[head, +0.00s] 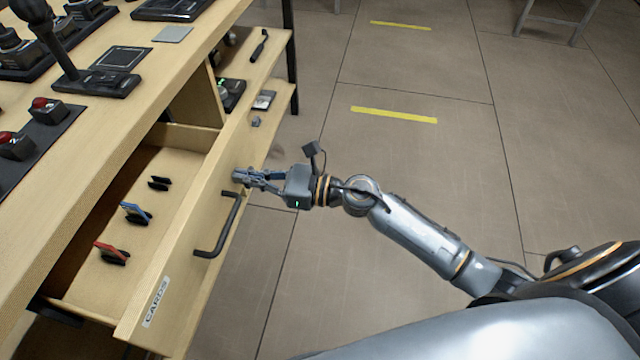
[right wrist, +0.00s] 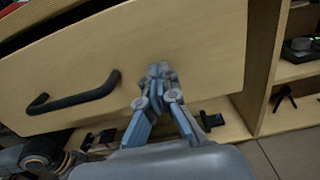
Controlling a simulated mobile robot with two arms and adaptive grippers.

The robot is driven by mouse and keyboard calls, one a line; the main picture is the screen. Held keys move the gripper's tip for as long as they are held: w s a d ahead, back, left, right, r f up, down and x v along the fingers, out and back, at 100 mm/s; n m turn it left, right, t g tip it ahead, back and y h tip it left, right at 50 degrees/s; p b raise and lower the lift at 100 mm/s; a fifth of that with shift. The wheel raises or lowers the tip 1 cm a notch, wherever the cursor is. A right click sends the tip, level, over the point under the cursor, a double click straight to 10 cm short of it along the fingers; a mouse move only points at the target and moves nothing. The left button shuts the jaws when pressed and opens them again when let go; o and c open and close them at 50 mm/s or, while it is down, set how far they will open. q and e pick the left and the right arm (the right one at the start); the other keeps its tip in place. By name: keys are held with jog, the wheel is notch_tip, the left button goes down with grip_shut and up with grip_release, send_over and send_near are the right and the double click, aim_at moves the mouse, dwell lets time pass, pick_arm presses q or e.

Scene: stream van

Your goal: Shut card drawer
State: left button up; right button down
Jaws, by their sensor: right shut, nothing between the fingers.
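The card drawer (head: 165,300) is pulled out from under the wooden desk, with a "CARDS" label on its front. Its black handle (head: 218,228) is on the front panel and also shows in the right wrist view (right wrist: 75,93). Inside stand a red card (head: 110,250), a blue card (head: 134,211) and black holders. My right gripper (head: 243,177) is shut and empty, at the drawer front beyond the handle's far end. In the right wrist view its fingertips (right wrist: 160,70) are against or very near the front panel; I cannot tell if they touch. My left gripper is not in view.
An open shelf (head: 262,60) with small devices is beyond the drawer. The tiled floor (head: 400,170) to the right is clear.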

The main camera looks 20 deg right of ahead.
jog(key=x, duration=0.7)
jog(key=shift+w+a, duration=0.15)
jog(key=shift+a, duration=0.05)
jog(key=x, duration=0.7)
jog(key=shift+b, duration=0.35)
jog(key=shift+w+a, duration=0.25)
jog(key=shift+a, duration=0.05)
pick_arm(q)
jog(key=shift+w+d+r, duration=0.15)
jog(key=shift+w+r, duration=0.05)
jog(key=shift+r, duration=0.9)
pick_arm(e)
jog(key=shift+r, duration=0.1)
jog(key=shift+r, duration=0.15)
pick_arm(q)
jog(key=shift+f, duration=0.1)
